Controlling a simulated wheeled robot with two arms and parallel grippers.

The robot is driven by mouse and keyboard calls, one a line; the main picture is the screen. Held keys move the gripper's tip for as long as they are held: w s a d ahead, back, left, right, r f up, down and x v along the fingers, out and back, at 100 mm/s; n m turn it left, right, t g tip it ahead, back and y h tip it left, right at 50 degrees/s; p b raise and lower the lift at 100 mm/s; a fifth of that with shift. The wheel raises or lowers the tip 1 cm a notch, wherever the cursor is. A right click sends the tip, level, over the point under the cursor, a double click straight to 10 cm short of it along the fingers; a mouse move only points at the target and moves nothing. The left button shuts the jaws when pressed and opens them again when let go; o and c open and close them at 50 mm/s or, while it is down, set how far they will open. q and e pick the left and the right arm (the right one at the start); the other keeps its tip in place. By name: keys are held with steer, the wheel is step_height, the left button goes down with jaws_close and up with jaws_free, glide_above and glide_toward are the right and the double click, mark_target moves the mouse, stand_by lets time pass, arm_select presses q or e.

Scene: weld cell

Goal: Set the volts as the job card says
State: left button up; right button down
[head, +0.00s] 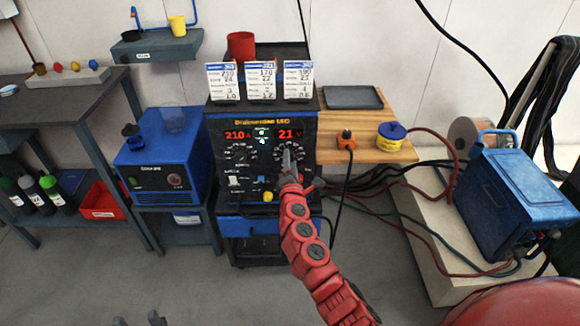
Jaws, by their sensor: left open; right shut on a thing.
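The black welding machine (262,192) stands upright in the middle. Its left display (236,135) reads about 210 A and its right display (289,135) about 21 V. A dial sits under each display. My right gripper (288,160) is at the right dial, under the V display, shut on its knob, which the fingers mostly hide. Three job cards (222,81) (262,81) (298,80) stand on top of the machine; the left one seems to start with 210, and the smaller print is hard to read. My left gripper (139,320) is open and empty at the bottom edge, far from the machine.
A red cup (241,47) stands behind the cards. A blue unit (160,165) stands left. Cables run right. The front floor is clear.

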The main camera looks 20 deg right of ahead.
steer(key=shift+f+m+b, duration=0.2)
steer(key=shift+m+b, duration=3.05)
steer(key=shift+m, duration=1)
steer(key=shift+f+m+b, duration=0.2)
steer(key=shift+m+b, duration=3.05)
steer(key=shift+m, duration=1)
steer(key=shift+c, duration=2.1)
jaws_free()
steer(key=shift+r, duration=0.1)
steer(key=shift+a, duration=0.1)
steer(key=p+v, duration=0.2)
steer(key=v, duration=1.5)
steer(key=shift+s, duration=0.2)
